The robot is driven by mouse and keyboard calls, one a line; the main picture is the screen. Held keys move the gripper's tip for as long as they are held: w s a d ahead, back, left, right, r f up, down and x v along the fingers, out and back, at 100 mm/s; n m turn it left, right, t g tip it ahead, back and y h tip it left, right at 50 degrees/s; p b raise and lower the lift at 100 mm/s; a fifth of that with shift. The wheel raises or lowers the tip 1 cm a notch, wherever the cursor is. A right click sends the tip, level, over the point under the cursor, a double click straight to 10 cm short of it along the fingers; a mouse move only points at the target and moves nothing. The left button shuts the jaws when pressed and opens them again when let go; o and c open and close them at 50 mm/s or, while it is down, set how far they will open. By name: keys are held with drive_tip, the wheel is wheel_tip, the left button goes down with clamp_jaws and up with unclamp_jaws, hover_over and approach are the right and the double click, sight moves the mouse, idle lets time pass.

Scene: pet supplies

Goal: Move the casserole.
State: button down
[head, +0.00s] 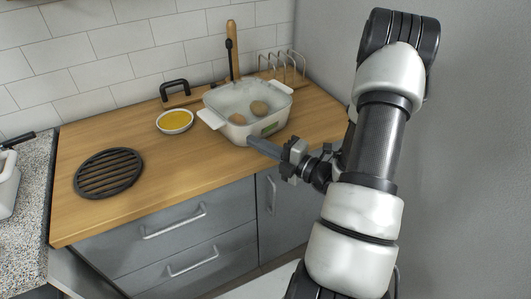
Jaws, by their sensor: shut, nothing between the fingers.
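The casserole (239,134) is a white, roughly square dish with side handles. It stands on the wooden counter (150,211), towards the back right. Round brownish items (259,108) lie inside it, and a dark-handled utensil (230,58) rises at its back edge. I cannot tell whether the fingertips touch the wall. Nothing shows between the fingers.
A small bowl of yellow contents (175,121) stands left of the casserole. A round black trivet (108,173) lies on the counter's left part. A wire rack (287,66) and tray with a black handle (174,89) are behind.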

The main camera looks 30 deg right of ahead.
sight(254, 131)
drive_tip(key=shift+w+d, duration=0.15)
drive_tip(key=shift+w, duration=0.4)
drive_tip(key=shift+w+d+r+p, duration=0.15)
drive_tip(key=shift+w+p, duration=0.15)
drive_tip(key=shift+w, duration=0.1)
drive_tip(key=w, duration=0.1)
drive_tip(key=w+d+p, duration=0.1)
drive_tip(key=shift+w, duration=0.75)
